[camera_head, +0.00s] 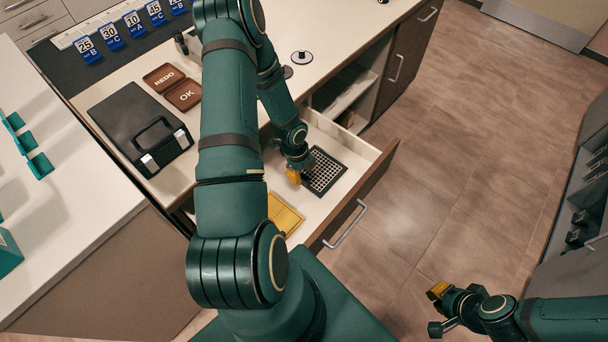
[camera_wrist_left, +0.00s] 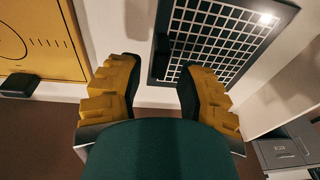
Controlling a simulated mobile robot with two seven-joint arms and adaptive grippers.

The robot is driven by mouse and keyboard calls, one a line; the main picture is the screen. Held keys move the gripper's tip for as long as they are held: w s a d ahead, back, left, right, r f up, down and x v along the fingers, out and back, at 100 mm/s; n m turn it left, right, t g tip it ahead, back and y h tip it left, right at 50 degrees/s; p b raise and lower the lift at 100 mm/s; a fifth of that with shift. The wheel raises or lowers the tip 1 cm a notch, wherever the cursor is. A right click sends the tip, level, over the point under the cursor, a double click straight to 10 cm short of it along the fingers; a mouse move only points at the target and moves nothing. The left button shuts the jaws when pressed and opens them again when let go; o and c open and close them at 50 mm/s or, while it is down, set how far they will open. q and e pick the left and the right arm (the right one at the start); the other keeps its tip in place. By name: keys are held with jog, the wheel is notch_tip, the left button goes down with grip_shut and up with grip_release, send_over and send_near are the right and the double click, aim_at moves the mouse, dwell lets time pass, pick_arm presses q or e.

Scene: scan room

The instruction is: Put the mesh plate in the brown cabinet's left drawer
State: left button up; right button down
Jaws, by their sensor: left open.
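The mesh plate (camera_head: 326,171), a dark frame with a pale grid, lies in the open brown drawer (camera_head: 352,212), apparently flat on its floor. My left gripper (camera_head: 294,176) is over the drawer, just left of the plate. In the left wrist view its yellow-padded fingers (camera_wrist_left: 158,92) are apart with nothing held between them. The mesh plate (camera_wrist_left: 222,42) shows there beyond the right finger, which overlaps its near edge; I cannot tell whether they touch. My right gripper (camera_head: 438,292) is over the floor at lower right, too small to read its jaws.
A yellow plate (camera_head: 285,214) lies in the same drawer, partly hidden by my arm. An open shelf (camera_head: 345,92) is beyond the drawer. Floor (camera_head: 450,150) to the right is clear.

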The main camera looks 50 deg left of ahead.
pick_arm(q)
notch_tip(320, 180, up, 9)
jog(key=a+p, duration=0.1)
jog(key=p, duration=0.1)
jog(key=shift+s+a+r, duration=0.15)
jog(key=shift+s, duration=0.2)
